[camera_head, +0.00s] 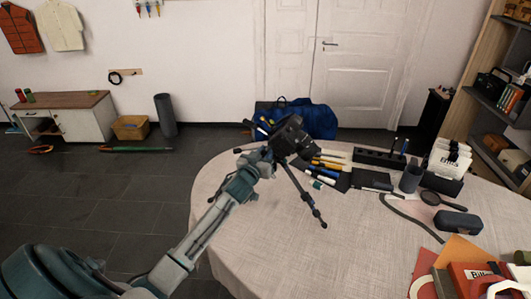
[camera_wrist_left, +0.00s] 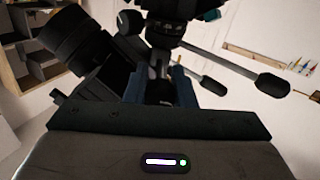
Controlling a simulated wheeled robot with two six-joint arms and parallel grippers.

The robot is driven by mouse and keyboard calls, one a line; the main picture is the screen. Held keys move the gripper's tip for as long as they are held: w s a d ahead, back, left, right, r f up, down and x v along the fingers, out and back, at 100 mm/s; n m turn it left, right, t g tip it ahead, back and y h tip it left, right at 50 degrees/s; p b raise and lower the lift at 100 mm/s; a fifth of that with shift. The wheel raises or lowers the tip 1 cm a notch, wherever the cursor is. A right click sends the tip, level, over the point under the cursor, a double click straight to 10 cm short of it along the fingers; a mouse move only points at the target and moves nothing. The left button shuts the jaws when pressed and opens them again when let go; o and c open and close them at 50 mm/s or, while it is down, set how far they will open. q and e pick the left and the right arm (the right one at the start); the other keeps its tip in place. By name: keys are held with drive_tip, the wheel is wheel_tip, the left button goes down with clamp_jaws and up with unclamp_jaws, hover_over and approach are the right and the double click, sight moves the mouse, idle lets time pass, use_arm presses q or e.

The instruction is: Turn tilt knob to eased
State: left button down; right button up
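A black tripod with a camera (camera_head: 293,135) on its head stands on the round table, one leg (camera_head: 312,205) reaching toward the front. My left gripper (camera_head: 268,158) is at the tripod head, just below and left of the camera. In the left wrist view the camera's lens (camera_wrist_left: 75,40) is at upper left, and a handle with a dark grip (camera_wrist_left: 270,84) points right. A dark knob-like part (camera_wrist_left: 160,90) lies between my blue fingers; I cannot tell whether they press on it. Its setting cannot be read. My right gripper is in neither view.
The round table (camera_head: 285,255) has a pale cloth. Pens (camera_head: 328,163), a black organiser (camera_head: 378,158), a dark cup (camera_head: 411,177) and a dark case (camera_head: 459,221) lie right of the tripod. Red and orange folders (camera_head: 455,270) are at lower right. Open floor lies left.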

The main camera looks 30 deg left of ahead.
use_arm(q)
drive_tip(key=shift+m, duration=0.3)
drive_tip(key=shift+m+p, duration=0.4)
drive_tip(key=shift+m, duration=0.5)
drive_tip(key=m+p, duration=0.1)
drive_tip(key=m, duration=0.2)
drive_tip(key=shift+r+m, duration=0.1)
drive_tip(key=shift+m, duration=0.2)
drive_tip(key=m+p, duration=0.1)
drive_tip(key=m, duration=0.1)
drive_tip(key=shift+m, duration=0.3)
drive_tip(key=m+p, duration=0.2)
drive_tip(key=m, duration=0.5)
drive_tip(key=shift+a+m+p, duration=0.1)
drive_tip(key=shift+m+p, duration=0.3)
drive_tip(key=shift+m, duration=0.3)
